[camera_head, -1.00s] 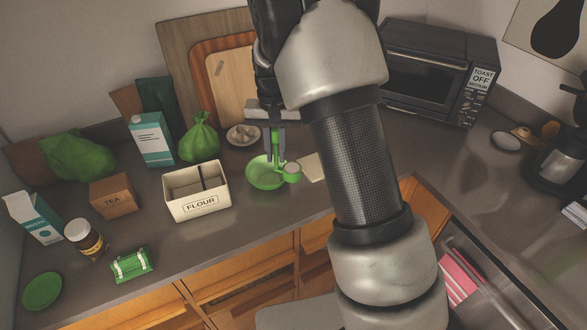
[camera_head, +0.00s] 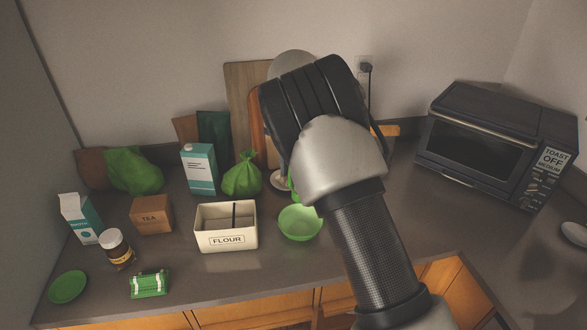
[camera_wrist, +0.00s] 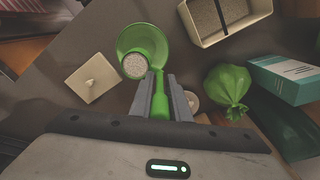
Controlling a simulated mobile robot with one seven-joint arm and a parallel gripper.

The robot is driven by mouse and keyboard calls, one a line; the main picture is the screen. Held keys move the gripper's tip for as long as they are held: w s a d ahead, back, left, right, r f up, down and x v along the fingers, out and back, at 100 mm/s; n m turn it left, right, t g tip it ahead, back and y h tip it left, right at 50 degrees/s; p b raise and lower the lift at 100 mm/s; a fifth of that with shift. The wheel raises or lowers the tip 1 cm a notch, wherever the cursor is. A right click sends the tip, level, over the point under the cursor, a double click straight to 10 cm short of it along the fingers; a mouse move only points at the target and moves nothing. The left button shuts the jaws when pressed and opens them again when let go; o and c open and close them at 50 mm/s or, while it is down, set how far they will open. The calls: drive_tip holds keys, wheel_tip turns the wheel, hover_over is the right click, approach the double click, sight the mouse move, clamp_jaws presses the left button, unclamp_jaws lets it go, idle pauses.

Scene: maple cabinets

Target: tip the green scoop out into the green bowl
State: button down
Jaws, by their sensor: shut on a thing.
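The green bowl (camera_head: 300,223) stands upright on the counter, right of the flour bin; in the wrist view the bowl (camera_wrist: 150,36) is at the top. My gripper (camera_wrist: 161,82) is shut on the handle of the green scoop (camera_wrist: 160,100). The scoop's round cup holds pale grainy stuff and overlaps the bowl's near rim in the wrist view. In the head view my arm hides the gripper and most of the scoop; a green sliver shows left of my wrist, above the bowl. I cannot tell the exact height over the bowl.
The open flour bin (camera_head: 226,238) stands close left of the bowl. A green bag (camera_head: 242,175), a carton (camera_head: 199,168) and a tea box (camera_head: 151,214) are behind and left. A square pale lid (camera_wrist: 93,78) lies near the bowl. A toaster oven (camera_head: 497,145) stands right.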

drive_tip(key=shift+s+d+f+t+y, duration=0.3)
drive_tip(key=shift+s+d+t+y, duration=0.3)
drive_tip(key=shift+t+y, duration=0.1)
drive_tip(key=shift+s+d+f+t+y, duration=0.25)
drive_tip(key=shift+s+d+t+y, duration=0.25)
drive_tip(key=shift+d+t+y, duration=0.15)
drive_tip(key=shift+s+d+f+t+y, duration=0.3)
drive_tip(key=shift+s+d+t+y, duration=0.25)
drive_tip(key=shift+t+y, duration=0.15)
drive_tip(key=shift+s+d+f+t+y+b, duration=0.4)
drive_tip(key=shift+s+d+t+y, duration=0.15)
drive_tip(key=shift+t+y, duration=0.15)
drive_tip(key=shift+s+d+f+t+y+b, duration=0.35)
drive_tip(key=shift+s+d+t+y+b, duration=0.15)
drive_tip(key=shift+t+y, duration=0.2)
drive_tip(key=shift+s+d+f+t+y+b, duration=0.35)
drive_tip(key=shift+s+d+t+y, duration=0.2)
drive_tip(key=shift+t+y, duration=0.15)
drive_tip(key=shift+s+d+f+t+y+b, duration=0.2)
drive_tip(key=shift+t+y+b, duration=0.15)
drive_tip(key=shift+b, duration=0.5)
drive_tip(key=shift+w+a+r, duration=0.1)
drive_tip(key=shift+w, duration=0.05)
drive_tip(key=shift+b, duration=1.4)
